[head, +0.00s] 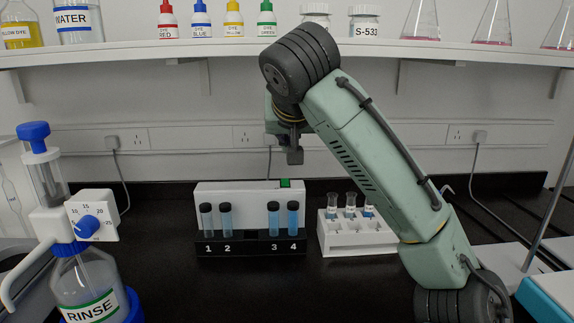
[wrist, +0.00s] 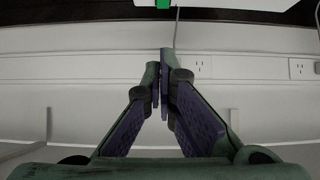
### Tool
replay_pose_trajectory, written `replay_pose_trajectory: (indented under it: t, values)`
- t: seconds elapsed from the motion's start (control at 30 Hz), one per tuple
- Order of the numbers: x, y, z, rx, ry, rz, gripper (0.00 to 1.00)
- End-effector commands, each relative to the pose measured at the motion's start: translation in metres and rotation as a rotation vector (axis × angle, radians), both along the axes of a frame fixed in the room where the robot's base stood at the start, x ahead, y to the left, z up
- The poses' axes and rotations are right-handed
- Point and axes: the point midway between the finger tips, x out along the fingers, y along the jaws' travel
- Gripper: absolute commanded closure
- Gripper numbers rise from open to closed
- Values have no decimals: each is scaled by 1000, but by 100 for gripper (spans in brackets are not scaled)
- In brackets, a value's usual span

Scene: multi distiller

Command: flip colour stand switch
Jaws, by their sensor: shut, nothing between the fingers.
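The colour stand (head: 235,188) is a white upright panel with a black base at the middle of the black bench. The green switch also shows at the top edge of the wrist view (wrist: 163,4). My gripper (head: 294,157) is above the switch in the head view, apart from it. In the wrist view my gripper's fingers (wrist: 161,82) are together and hold nothing.
A white rack (head: 345,243) with several small vials stands right of the stand. A rinse bottle (head: 92,285) with a blue-knobbed dispenser is at the left. A shelf (head: 230,52) with dye bottles and flasks runs above. The bench front is clear.

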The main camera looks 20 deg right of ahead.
Motion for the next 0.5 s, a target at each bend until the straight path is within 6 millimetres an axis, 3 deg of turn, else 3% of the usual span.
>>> replay_pose_trajectory:
  t: [0.33, 0.5]
  values:
    - [56, -17, -44, 1, 4, -1, 100]
    - [59, -18, -70, -2, 2, -1, 100]
